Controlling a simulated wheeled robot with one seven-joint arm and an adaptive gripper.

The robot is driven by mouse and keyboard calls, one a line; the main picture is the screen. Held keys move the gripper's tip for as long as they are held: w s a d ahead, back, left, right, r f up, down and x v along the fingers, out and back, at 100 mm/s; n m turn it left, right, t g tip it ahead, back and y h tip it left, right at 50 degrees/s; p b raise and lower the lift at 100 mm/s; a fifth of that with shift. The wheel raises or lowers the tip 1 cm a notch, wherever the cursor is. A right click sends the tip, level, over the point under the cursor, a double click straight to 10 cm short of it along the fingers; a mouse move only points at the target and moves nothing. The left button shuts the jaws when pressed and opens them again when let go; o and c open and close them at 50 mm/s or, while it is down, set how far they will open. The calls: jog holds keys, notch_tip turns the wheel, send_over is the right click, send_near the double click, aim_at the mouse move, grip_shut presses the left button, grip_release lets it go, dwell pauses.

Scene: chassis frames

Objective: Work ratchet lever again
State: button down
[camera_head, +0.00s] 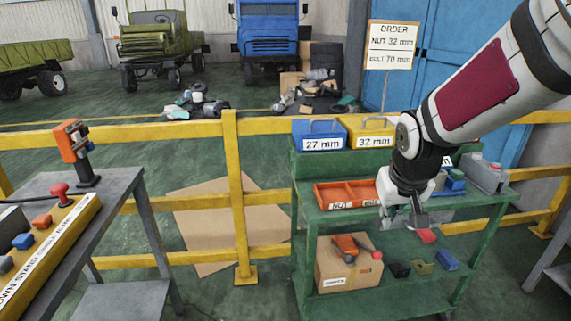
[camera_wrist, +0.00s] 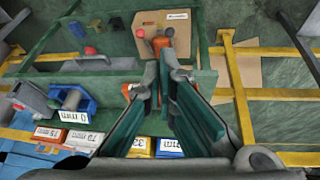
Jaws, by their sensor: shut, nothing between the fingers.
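My gripper (camera_head: 407,218) hangs over the front of the green cart's upper shelf. It is shut and empty; its fingers (camera_wrist: 163,62) also show in the wrist view. An orange tool with a dark part and a red knob (camera_head: 350,244) lies on a cardboard box on the lower shelf, below and left of my gripper. It also shows in the wrist view (camera_wrist: 158,43), beyond the fingertips. An orange-headed upright device (camera_head: 73,143) with a dark stem stands on the left bench. No part is clearly marked as a ratchet lever, so I cannot tell which one is it.
The cardboard box (camera_head: 340,275) stands on the green cart (camera_head: 470,220) with small dark, olive, blue and red blocks beside it. Blue and yellow bins (camera_head: 320,134) sit on top, behind an orange tray (camera_head: 347,193).

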jog(key=w+d+f+m+t+y+b, duration=0.1)
jog(key=w+d+f+b, duration=0.1)
jog(key=w+f, duration=0.6)
jog(key=w+d+f+m+t+y+b, duration=0.1)
jog(key=w+d+f+b, duration=0.1)
jog(key=w+f, duration=0.7)
notch_tip(320, 180, down, 6)
jog(key=shift+d+f+y, duration=0.1)
jog(key=shift+d+y, duration=0.2)
jog(key=shift+d, duration=0.35)
jog(key=b+x, duration=0.2)
jog(key=x, duration=0.8)
jog(key=shift+f, duration=0.1)
